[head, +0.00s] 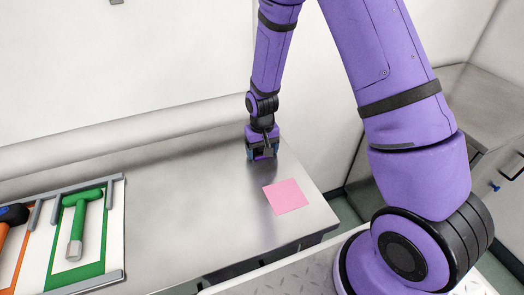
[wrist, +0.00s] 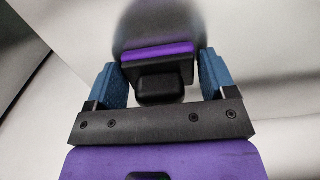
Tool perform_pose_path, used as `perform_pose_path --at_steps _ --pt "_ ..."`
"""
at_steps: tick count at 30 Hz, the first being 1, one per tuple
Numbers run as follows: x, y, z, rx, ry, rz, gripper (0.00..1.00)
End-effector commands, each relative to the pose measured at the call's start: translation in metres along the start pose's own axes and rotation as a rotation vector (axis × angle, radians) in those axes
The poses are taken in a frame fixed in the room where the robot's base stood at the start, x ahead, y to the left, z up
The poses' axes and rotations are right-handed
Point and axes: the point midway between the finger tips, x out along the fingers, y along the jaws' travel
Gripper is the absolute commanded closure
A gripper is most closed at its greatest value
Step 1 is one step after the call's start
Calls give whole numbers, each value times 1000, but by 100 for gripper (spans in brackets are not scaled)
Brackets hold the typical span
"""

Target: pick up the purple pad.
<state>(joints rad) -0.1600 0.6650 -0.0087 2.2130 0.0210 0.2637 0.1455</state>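A flat square pad (head: 286,196), pink in colour, lies on the steel table top near its right front edge in the head view. My gripper (head: 262,155) is low over the table, behind and left of this pad and apart from it. In the wrist view my gripper (wrist: 158,78) has its two blue fingers wide apart. No other pad is clear in the head view.
The steel table (head: 185,205) is mostly bare in the middle. At the left lie a green-framed tray (head: 101,262) with a green hammer (head: 80,215) and an orange-framed one beside it. A wall ledge runs behind the table. The floor gap is at the right.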

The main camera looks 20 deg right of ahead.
Motion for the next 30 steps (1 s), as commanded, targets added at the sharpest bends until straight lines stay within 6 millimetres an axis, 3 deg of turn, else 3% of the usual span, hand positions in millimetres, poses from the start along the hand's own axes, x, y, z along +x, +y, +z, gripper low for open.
perform_pose_path --at_steps 1,3,6,17,30 --pt "0 0 0 0 0 0 34" --pt "0 0 0 0 0 0 51" --pt "0 0 0 0 0 0 58" --pt "-5 0 -2 0 2 0 58" --pt "-36 4 -11 2 2 0 58"
